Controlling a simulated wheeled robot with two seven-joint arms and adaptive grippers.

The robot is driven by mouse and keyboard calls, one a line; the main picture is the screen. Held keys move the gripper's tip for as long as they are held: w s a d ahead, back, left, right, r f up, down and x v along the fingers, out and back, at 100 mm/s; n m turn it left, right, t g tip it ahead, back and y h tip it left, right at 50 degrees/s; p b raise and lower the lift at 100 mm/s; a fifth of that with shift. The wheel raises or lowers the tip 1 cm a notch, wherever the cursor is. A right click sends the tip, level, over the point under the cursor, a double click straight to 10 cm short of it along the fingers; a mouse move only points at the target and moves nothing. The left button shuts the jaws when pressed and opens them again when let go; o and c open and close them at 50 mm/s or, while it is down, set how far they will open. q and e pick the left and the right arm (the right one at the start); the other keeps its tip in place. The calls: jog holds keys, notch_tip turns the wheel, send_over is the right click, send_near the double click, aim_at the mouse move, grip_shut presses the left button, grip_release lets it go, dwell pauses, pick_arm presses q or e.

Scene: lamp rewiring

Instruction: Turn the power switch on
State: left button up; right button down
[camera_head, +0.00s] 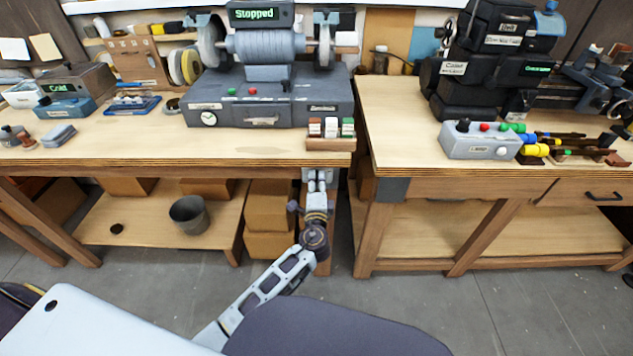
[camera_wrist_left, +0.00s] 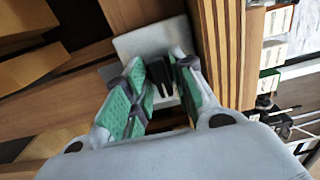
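A pale switch plate (camera_wrist_left: 150,40) is fixed to the wood in the left wrist view. A black switch lever (camera_wrist_left: 161,78) stands out from it; whether it is on or off I cannot tell. My left gripper (camera_wrist_left: 168,72) has its two green-padded fingers apart, one on each side of the lever. I cannot tell whether either touches it. In the head view the left gripper (camera_head: 317,180) is at the front of the left workbench (camera_head: 130,150), just below its right end. The switch is mostly hidden there. My right gripper is out of view.
A grey grinder (camera_head: 268,100) on the left bench has a display (camera_head: 254,14) reading "Stopped". A small block with coloured switches (camera_head: 331,128) sits above my gripper. A second bench (camera_head: 395,130) stands to the right across a narrow gap. A bucket (camera_head: 188,215) is on the lower shelf.

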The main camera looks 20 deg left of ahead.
pick_arm(q)
jog(key=shift+o, duration=0.2)
jog(key=shift+r, duration=0.1)
jog(key=shift+n+b, duration=0.3)
jog(key=shift+n, duration=0.1)
